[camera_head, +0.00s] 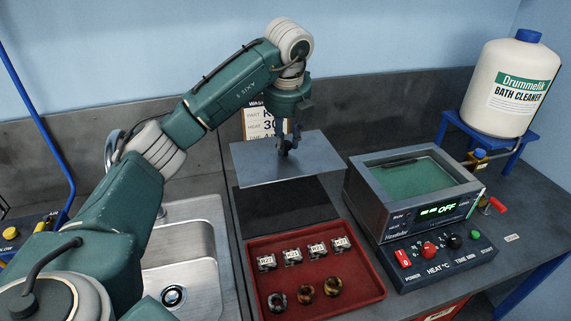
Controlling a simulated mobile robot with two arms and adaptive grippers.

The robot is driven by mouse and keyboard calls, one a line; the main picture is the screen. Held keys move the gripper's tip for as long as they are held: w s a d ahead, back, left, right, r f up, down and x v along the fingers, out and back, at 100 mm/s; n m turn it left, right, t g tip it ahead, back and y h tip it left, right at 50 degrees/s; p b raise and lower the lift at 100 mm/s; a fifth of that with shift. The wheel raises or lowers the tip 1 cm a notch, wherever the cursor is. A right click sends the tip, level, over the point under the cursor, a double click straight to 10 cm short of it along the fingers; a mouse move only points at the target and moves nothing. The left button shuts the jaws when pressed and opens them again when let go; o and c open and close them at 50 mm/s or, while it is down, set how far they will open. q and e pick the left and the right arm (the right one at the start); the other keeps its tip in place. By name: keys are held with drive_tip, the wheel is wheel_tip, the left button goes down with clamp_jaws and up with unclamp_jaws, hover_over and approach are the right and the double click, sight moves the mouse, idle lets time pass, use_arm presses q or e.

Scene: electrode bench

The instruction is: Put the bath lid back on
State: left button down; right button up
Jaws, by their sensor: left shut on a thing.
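The bath lid (260,165) is a flat grey metal plate. My left gripper (288,150) is shut on the lid's handle at its middle and holds it level, apart from the bench, above a dark mat (285,210). The bath (415,185) is a grey box to the right of the lid. Its top is open and shows green liquid inside. Its display reads OFF. The gripper hides most of the lid's handle. My right gripper is not in view.
A red tray (315,258) with several small metal parts and rings lies in front of the mat. A sink (180,260) is at left. A bath cleaner jug (510,75) stands on a blue stand (495,137) at back right. A printed card (258,122) stands behind the lid.

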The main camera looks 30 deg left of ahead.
sight(285, 144)
use_arm(q)
drive_tip(key=shift+r, duration=1.2)
drive_tip(key=shift+r+p, duration=1.4)
drive_tip(key=shift+p, duration=0.05)
